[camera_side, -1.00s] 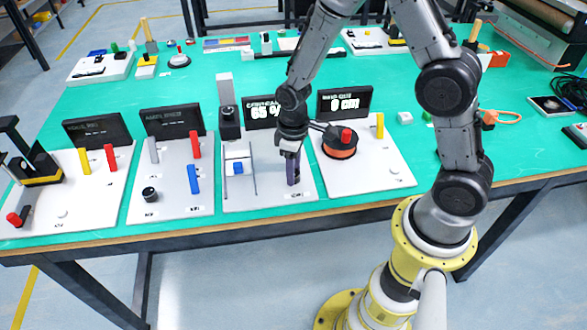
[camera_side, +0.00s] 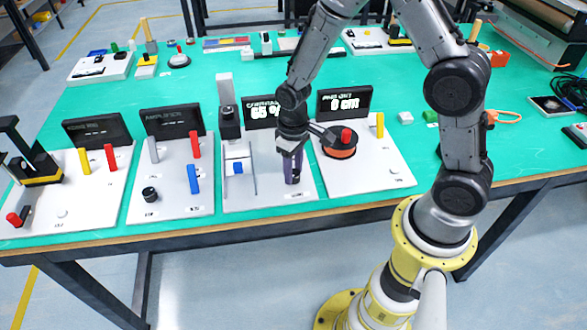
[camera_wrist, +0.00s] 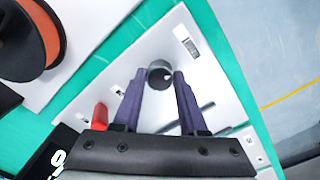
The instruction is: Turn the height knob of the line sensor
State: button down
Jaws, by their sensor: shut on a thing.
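The line sensor is a white panel (camera_side: 268,186) with a black sensor head (camera_side: 230,122) on a post and a screen (camera_side: 262,112) reading 65 %. My gripper (camera_side: 293,179) points down at the right front of this panel. In the wrist view my gripper (camera_wrist: 159,76) has its two purple fingers on either side of a dark round knob (camera_wrist: 159,74), shut on it. The knob has a small light mark on its top. In the side view the fingers mostly hide the knob.
A blue block (camera_side: 238,168) sits on the sensor panel's left part. To the right, another panel holds an orange-rimmed reel (camera_side: 339,152) with a red handle (camera_side: 346,136), close to my gripper. Panels with levers (camera_side: 193,178) stand to the left.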

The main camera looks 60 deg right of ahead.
jog(key=shift+r+m, duration=0.1)
jog(key=shift+m, duration=1.1)
jog(key=shift+c, duration=2.2)
grip_release()
notch_tip(320, 180, up, 14)
